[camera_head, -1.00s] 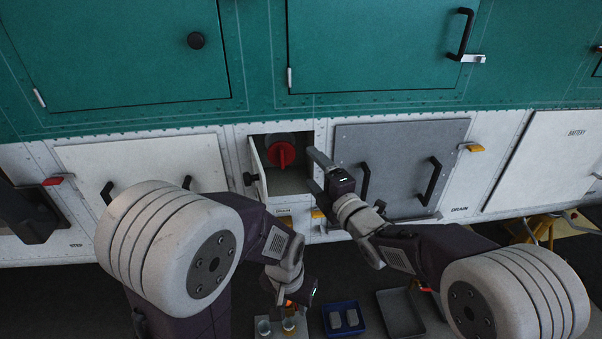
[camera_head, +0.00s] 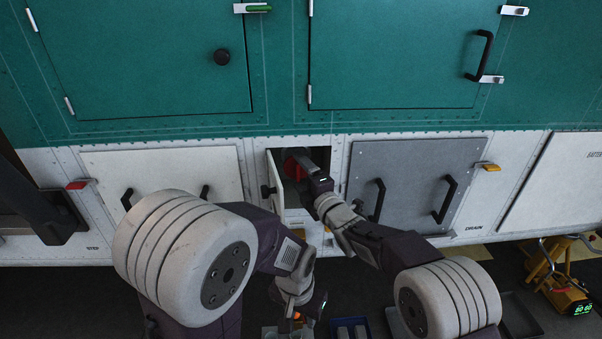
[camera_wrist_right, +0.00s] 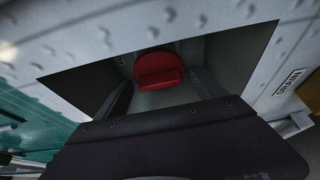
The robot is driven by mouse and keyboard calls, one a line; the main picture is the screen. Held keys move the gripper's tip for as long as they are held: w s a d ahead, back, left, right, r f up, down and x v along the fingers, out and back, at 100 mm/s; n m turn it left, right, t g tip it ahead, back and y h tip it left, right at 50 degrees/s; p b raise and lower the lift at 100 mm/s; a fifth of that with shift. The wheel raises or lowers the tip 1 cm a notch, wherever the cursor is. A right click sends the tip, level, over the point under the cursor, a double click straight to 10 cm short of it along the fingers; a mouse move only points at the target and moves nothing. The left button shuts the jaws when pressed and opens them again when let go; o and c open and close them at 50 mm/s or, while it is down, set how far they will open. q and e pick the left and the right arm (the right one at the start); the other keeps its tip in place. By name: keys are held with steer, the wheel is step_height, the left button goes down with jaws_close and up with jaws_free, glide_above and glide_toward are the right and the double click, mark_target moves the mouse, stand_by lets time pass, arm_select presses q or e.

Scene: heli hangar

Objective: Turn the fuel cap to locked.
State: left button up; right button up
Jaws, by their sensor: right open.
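The red fuel cap (camera_head: 293,168) sits inside a small open bay in the white lower panel. In the right wrist view the cap (camera_wrist_right: 158,70) shows as a red disc with a raised grip bar, at the back of the recess. My right gripper (camera_head: 305,163) is open at the bay's mouth, in front of the cap and covering part of it in the head view. I cannot tell whether its fingers touch the cap. My left gripper (camera_head: 300,312) hangs low, below the panel; its jaws are too small and dark to read.
The bay's small white door (camera_head: 275,182) stands open on the left side. A grey hatch (camera_head: 410,180) with two black handles is to the right, a white hatch (camera_head: 165,170) to the left. A blue tray (camera_head: 350,330) and a yellow cart (camera_head: 560,280) stand below.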

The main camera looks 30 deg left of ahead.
steer(key=c, duration=1.1)
steer(key=shift+f+b, duration=0.2)
steer(key=shift+b, duration=0.2)
steer(key=shift+c, duration=0.2)
steer(key=m+b, duration=0.1)
steer(key=b, duration=0.2)
steer(key=m+t+b, duration=0.1)
steer(key=m+b, duration=0.1)
steer(key=m+y+b, duration=0.1)
steer(key=m+b, duration=0.1)
steer(key=b, duration=0.1)
steer(key=shift+f+t+b, duration=0.3)
steer(key=shift+t+b, duration=0.05)
steer(key=shift+t, duration=0.05)
steer(key=shift+r+m+t+b, duration=0.2)
steer(key=shift+m+t+b, duration=0.2)
steer(key=shift+m+b, duration=0.75)
steer(key=o, duration=1.1)
steer(key=shift+o, duration=0.2)
steer(key=shift+r, duration=0.1)
